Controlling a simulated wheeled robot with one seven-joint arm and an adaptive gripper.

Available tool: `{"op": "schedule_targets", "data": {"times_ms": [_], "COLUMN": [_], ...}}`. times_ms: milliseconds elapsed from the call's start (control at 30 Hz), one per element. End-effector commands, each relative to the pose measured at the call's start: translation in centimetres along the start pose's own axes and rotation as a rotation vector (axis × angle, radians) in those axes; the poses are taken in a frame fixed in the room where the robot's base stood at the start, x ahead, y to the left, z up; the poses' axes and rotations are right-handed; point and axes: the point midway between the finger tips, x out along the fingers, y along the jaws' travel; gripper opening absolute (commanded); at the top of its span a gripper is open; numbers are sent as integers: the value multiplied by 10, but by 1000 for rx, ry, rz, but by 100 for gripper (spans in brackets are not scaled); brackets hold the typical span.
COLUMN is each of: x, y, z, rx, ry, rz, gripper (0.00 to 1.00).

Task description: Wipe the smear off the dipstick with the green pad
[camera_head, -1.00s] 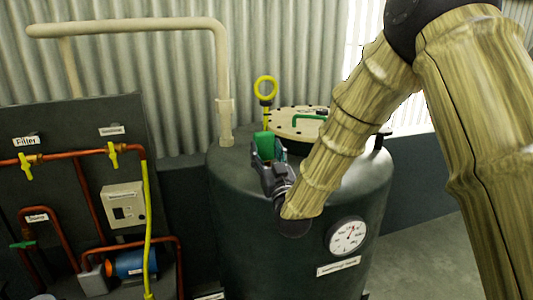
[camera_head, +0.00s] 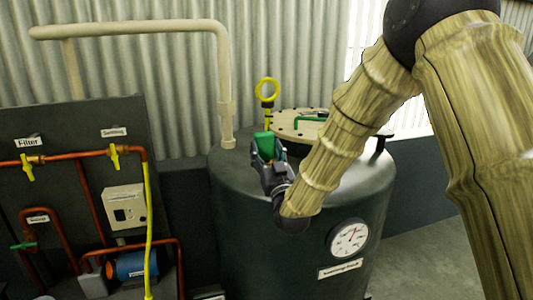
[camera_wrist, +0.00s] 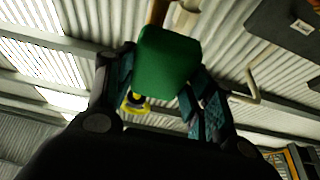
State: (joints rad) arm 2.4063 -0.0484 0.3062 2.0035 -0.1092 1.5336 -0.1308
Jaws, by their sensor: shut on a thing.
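The green pad (camera_head: 263,145) is held between the fingers of my gripper (camera_head: 266,150), above the top of the dark tank. The pad also shows in the wrist view (camera_wrist: 167,60), between both fingers. The dipstick has a yellow ring handle (camera_head: 267,89) and stands upright just behind the pad, its lower part hidden by pad and gripper. In the wrist view its yellow ring (camera_wrist: 137,104) shows partly behind the pad. I cannot tell whether the pad touches the dipstick. No smear can be made out.
The dark tank (camera_head: 300,225) carries a bolted lid (camera_head: 292,132) with a green handle and a dial gauge (camera_head: 348,238). A pale pipe (camera_head: 225,90) rises to the left of the dipstick. A panel with copper pipes and yellow valves (camera_head: 114,150) stands at the left.

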Motion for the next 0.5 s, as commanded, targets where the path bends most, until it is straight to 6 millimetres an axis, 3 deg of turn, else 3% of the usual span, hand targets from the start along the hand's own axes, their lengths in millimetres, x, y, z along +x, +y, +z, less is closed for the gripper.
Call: {"op": "schedule_targets", "data": {"times_ms": [233,500], "x": [1,0], "y": [3,20], "z": [1,0], "rx": [0,0], "ry": [1,2], "rz": [1,1], "gripper": [34,34]}}
